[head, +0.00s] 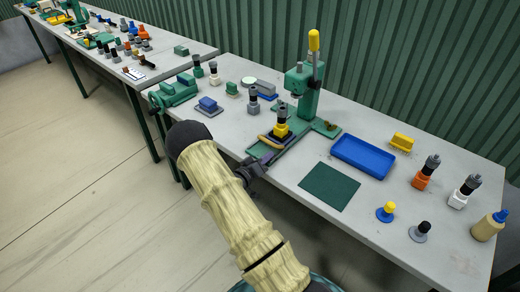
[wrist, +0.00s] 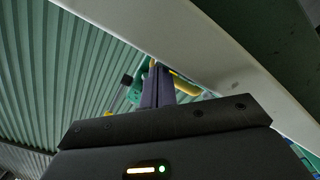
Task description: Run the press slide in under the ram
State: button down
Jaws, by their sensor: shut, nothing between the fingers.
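The green press (head: 306,98) stands on the bench, with a yellow-tipped lever (head: 314,42) on top. Its ram (head: 296,92) overhangs the base. A yellow piece with a dark top (head: 281,128) sits on the slide, out in front of the ram on the side near me. A tan bar (head: 271,143) lies across the slide's near end; it seems to show as yellow in the wrist view (wrist: 187,86). My gripper (head: 266,154) is at this near end, its purple fingers shut and empty (wrist: 157,72). Whether they touch the slide I cannot tell.
A blue tray (head: 362,158) and dark green mat (head: 329,187) lie right of the press. Several capped pieces stand further right, near a tan bottle (head: 489,226). A green vise (head: 175,92) and blue block (head: 207,105) are on the left. The corrugated wall rises behind.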

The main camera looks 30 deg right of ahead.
jog(key=shift+v, duration=1.65)
jog(key=shift+a, duration=0.1)
jog(key=b+v, duration=0.2)
jog(key=v, duration=1.5)
